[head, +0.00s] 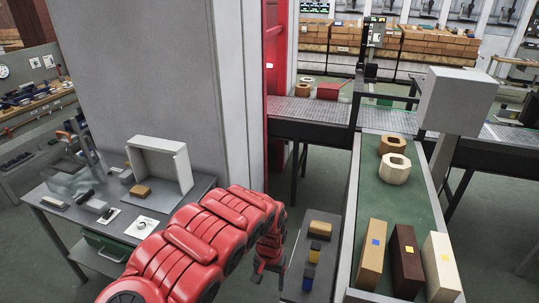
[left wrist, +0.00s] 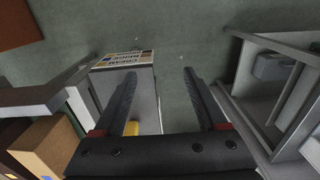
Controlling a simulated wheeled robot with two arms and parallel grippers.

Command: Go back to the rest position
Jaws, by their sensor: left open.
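My red left arm reaches in from the bottom left of the head view, and my left gripper (head: 268,268) hangs low beside a narrow grey stand (head: 318,270). In the left wrist view my left gripper (left wrist: 158,85) has its two dark fingers wide apart, with nothing held between them. Below the fingers a grey surface with a printed label (left wrist: 122,58) and a bit of yellow shows. My right gripper is in neither view.
Small tan, yellow-and-black and blue-and-dark blocks stand on the narrow stand. Right of it, a green-topped conveyor (head: 408,205) carries tan, dark brown and cream bricks (head: 441,265) and two ring-shaped blocks. A side table (head: 70,220) and a grey pillar (head: 140,80) stand left.

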